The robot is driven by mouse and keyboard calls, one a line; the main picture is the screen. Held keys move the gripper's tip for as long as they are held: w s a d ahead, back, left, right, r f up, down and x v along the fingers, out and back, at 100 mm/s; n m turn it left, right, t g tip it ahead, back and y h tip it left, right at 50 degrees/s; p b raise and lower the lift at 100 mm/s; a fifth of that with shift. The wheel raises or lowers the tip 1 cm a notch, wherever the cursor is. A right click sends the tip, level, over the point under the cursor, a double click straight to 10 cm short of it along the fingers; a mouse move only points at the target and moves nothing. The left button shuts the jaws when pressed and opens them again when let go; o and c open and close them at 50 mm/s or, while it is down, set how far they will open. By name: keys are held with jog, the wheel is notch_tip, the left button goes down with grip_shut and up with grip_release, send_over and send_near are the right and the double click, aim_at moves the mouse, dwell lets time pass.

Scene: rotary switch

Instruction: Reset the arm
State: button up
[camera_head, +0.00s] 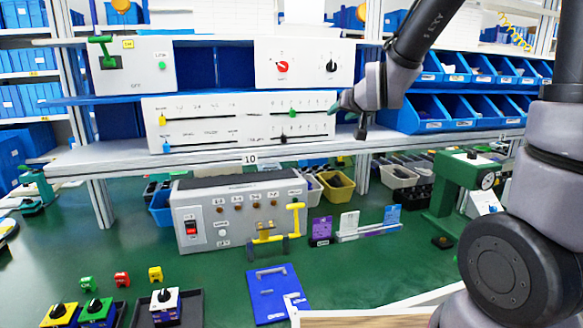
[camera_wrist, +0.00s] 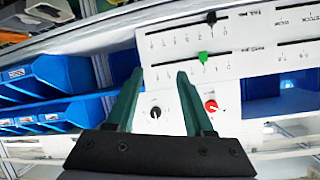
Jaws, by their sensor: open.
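A white switch box (camera_head: 305,52) on the upper shelf has a red rotary knob (camera_head: 282,67) and a black rotary knob (camera_head: 332,66). My gripper (camera_head: 348,116) is open and empty, in front of the slider panel's right end, below and right of the switch box. In the wrist view the green fingers (camera_wrist: 160,74) are spread. The black knob (camera_wrist: 155,112) shows between them and the red knob (camera_wrist: 211,105) lies just right of the right finger. In both views I see no contact between the fingers and either knob.
The slider panel (camera_head: 215,120) stands below the switch box, with green and black slider handles. Blue bins (camera_head: 455,110) fill the right shelf.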

jog(key=s+d+r+m+g, duration=0.1)
jog(key=s+d, duration=0.4)
jog(key=s, duration=0.7)
jog(key=s+d+r+m+g, duration=0.2)
jog(key=s+d+r+g, duration=0.2)
jog(key=s, duration=0.8)
jog(key=shift+s+d+g+h, duration=0.3)
jog(key=shift+d+g, duration=0.2)
jog(key=shift+d, duration=0.6)
